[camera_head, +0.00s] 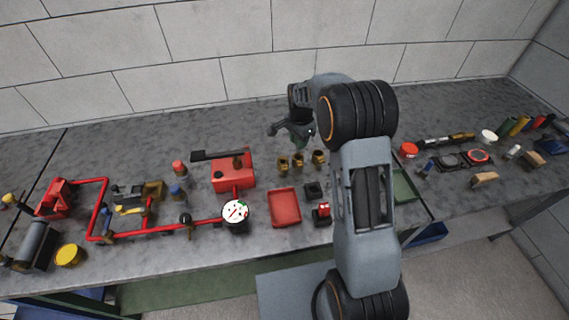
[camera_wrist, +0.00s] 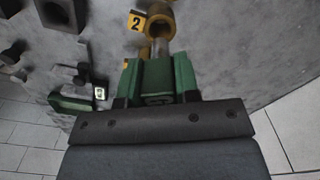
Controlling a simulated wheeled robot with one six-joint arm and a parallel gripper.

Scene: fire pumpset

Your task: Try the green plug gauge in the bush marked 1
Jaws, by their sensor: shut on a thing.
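I cannot tell whether the pin touches that bush. In the head view my gripper (camera_head: 296,132) is above the bench, just behind three brass bushes (camera_head: 299,161) standing in a row. Their marks are too small to read there, and I cannot make out the bush marked 1.
A red tray (camera_head: 285,208), a dark block (camera_head: 313,190) and a small red item (camera_head: 322,212) stand in front of the bushes. A red box (camera_head: 233,171) and pipework with a dial gauge (camera_head: 236,211) are at left. The bench behind the bushes is mostly clear.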

